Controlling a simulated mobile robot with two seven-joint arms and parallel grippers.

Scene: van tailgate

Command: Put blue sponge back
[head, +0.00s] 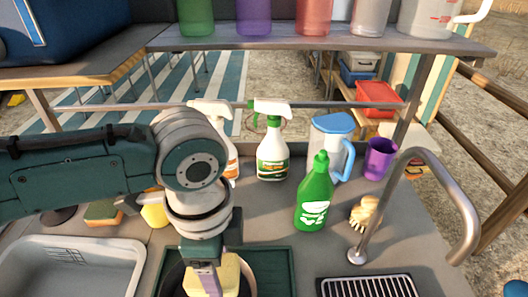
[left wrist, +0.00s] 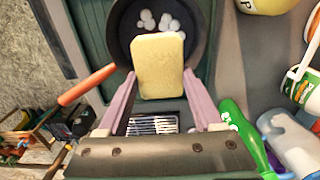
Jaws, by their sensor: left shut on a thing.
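My left gripper (head: 214,280) points down at the bottom middle of the head view. In the left wrist view its two pale pink fingers (left wrist: 160,74) are closed on the sides of a sponge (left wrist: 158,58). The sponge's visible face is pale yellow, and I see no blue on it. It also shows in the head view (head: 229,272), partly hidden by the gripper. The held sponge is over a dark pan (left wrist: 122,36) with several white round things in it. Another sponge (head: 103,213), orange and green, lies at the left by the grey basin. My right gripper is not in view.
The pan's orange handle (left wrist: 87,86) sticks out over a green tray (head: 268,268). A green bottle (head: 314,196), a spray bottle (head: 272,150), a blue-lidded pitcher (head: 330,140), a brush (head: 366,212) and a tap (head: 455,200) stand to the right. A grey basin (head: 75,250) is at left.

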